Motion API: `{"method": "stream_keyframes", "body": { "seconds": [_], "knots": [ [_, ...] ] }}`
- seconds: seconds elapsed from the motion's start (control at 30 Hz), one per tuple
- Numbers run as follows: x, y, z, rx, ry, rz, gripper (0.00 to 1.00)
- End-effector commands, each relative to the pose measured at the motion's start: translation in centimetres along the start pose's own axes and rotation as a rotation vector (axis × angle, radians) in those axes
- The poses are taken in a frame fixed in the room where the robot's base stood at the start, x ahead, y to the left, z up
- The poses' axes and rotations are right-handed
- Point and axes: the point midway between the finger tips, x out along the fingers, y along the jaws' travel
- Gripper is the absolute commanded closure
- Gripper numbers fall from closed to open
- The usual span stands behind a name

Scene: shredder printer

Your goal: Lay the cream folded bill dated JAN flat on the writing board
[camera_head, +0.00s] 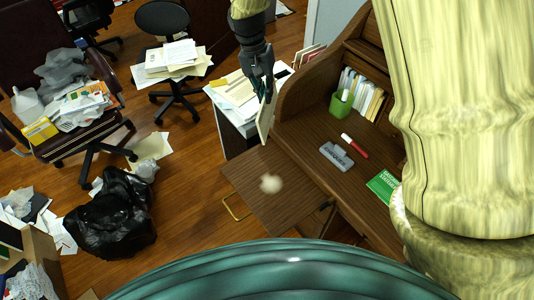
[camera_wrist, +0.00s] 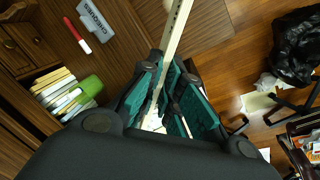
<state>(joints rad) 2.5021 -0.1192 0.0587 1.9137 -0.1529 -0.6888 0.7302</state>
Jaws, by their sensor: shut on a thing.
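My gripper (camera_head: 264,88) is shut on the cream folded bill (camera_head: 265,119), which hangs below the fingers, near upright and edge-on. In the wrist view the bill (camera_wrist: 178,28) is a thin pale strip running up from between the teal finger pads (camera_wrist: 170,85). Its date cannot be read. The writing board (camera_head: 268,203) is a brown wooden leaf at the front of the desk. The bill is above its far side, seemingly clear of the surface. The board also shows in the wrist view (camera_wrist: 215,30). A small pale round patch (camera_head: 270,183) is on the board.
On the desk lie a grey lettered block (camera_head: 337,155), a red-and-white marker (camera_head: 355,146) and a green booklet (camera_head: 383,186). A green holder (camera_head: 341,104) with envelopes stands behind. The desk's raised side (camera_head: 300,82) is close to my gripper. A black bag (camera_head: 110,212) lies on the floor.

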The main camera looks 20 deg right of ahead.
Motion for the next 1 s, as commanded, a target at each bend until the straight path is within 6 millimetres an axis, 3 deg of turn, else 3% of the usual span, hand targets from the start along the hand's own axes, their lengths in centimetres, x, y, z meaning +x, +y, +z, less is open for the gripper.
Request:
{"method": "stream_keyframes", "body": {
  "seconds": [0.1,0.47,0.7,1.0],
  "knots": [
    [2.4,0.3,1.0,0.192,-0.037,0.069,1.00],
    [7.9,0.9,3.7,0.791,-0.234,0.261,1.00],
    [11.3,1.4,5.4,1.204,-0.459,0.381,1.00],
    [14.5,1.8,6.8,1.602,-0.765,0.468,1.00]
  ]
}}
